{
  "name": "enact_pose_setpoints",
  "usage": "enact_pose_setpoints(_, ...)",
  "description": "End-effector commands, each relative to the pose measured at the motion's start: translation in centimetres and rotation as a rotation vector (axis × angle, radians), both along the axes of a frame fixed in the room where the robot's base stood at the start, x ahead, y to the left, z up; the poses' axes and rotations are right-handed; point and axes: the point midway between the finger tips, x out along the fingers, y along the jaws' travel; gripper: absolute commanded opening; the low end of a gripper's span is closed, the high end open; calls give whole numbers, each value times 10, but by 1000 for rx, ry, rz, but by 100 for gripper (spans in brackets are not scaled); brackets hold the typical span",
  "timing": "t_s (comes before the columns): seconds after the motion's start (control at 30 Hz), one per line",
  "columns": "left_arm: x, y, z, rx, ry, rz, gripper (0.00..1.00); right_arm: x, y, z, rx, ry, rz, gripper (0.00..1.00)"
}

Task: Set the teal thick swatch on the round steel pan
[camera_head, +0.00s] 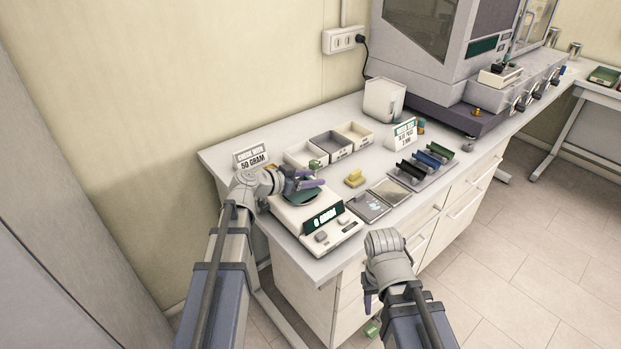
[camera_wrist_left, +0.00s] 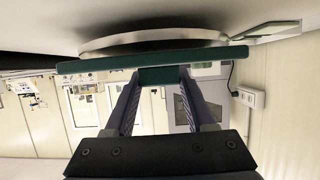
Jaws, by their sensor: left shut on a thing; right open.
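The teal thick swatch (camera_wrist_left: 150,60) is a flat dark teal plate with a small block. My left gripper (camera_wrist_left: 158,84) is shut on that block in the left wrist view. The swatch lies right against or just over the round steel pan (camera_wrist_left: 150,41); I cannot tell whether they touch. In the head view my left gripper (camera_head: 298,183) is over the white scale (camera_head: 320,220), and the teal of the swatch (camera_head: 301,197) shows below it, hiding most of the pan. My right gripper (camera_head: 370,299) is open and empty, off the table's front edge.
A "50 GRAM" sign (camera_head: 252,158) stands behind my left gripper. Trays (camera_head: 333,145), a yellow block (camera_head: 354,178), flat plates (camera_head: 389,192) and a rack of coloured swatches (camera_head: 421,170) are to the right. A large machine (camera_head: 440,50) stands at the back.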

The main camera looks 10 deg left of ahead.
Motion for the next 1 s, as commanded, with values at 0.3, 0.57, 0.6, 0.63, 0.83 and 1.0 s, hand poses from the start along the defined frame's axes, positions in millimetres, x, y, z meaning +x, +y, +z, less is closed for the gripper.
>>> enact_pose_setpoints(0.3, 0, 0, -3, 0, 0, 0, 76, 0, 0, -3, 0, 0, 0, 50)
enact_pose_setpoints(0.57, 0, 0, -3, 0, 0, 0, 90, 0, 0, -3, 0, 0, 0, 50)
enact_pose_setpoints(0.6, 0, 0, -3, 0, 0, 0, 90, 0, 0, -3, 0, 0, 0, 50)
enact_pose_setpoints(0.63, 0, 0, -3, 0, 0, 0, 90, 0, 0, -3, 0, 0, 0, 50)
enact_pose_setpoints(0.83, -13, 10, 6, 0, 0, 3, 90, 0, 0, 6, 0, 0, 0, 50)
enact_pose_setpoints(1.0, -34, 26, 18, 0, 0, 3, 90, 0, 0, 18, 0, 0, 0, 50)
